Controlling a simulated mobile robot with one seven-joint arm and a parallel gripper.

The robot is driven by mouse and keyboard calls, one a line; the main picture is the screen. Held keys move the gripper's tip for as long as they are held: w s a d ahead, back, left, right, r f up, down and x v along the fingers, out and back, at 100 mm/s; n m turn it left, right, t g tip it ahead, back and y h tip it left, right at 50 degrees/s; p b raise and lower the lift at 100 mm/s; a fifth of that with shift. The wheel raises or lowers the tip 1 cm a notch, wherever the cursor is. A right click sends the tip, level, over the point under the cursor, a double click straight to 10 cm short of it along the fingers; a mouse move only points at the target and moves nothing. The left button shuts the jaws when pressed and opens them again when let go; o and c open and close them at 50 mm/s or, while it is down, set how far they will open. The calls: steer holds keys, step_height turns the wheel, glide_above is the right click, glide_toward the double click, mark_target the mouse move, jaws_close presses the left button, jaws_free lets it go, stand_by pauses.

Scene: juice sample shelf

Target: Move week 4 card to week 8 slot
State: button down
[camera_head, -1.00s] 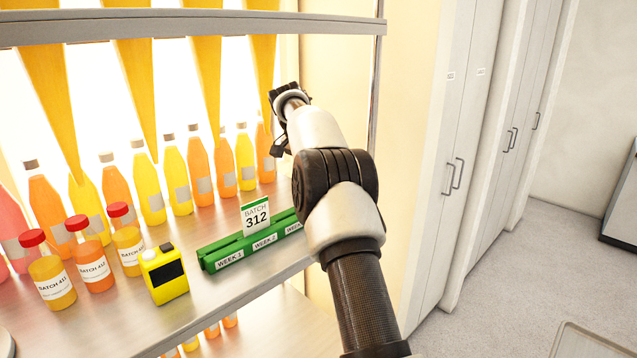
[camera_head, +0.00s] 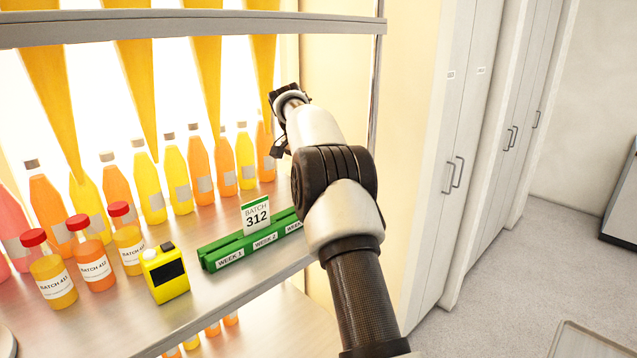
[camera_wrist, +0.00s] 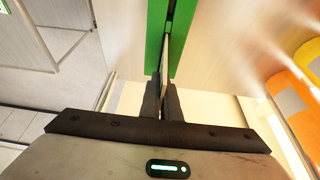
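A green card rack (camera_head: 232,250) stands on the shelf, with labels for week 1, week 2 and a partly hidden third week. My arm hides the rack's right part. In the wrist view the green rack (camera_wrist: 156,40) runs away from my gripper (camera_wrist: 163,92). The fingers are close together on a thin pale card (camera_wrist: 166,62), seen edge-on at the rack. Its text cannot be read, and whether it sits in a slot is unclear.
A yellow device (camera_head: 164,273) and red-capped sample bottles (camera_head: 93,262) stand left of the rack. Tall juice bottles (camera_head: 175,175) line the back. An upper shelf (camera_head: 200,25) hangs above. Pale cabinets (camera_head: 440,150) stand at right.

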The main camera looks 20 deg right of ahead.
steer(key=shift+f+b, duration=0.4)
steer(key=shift+f, duration=0.25)
steer(key=c, duration=2.5)
jaws_free()
steer(key=o, duration=0.6)
steer(key=shift+c, duration=0.2)
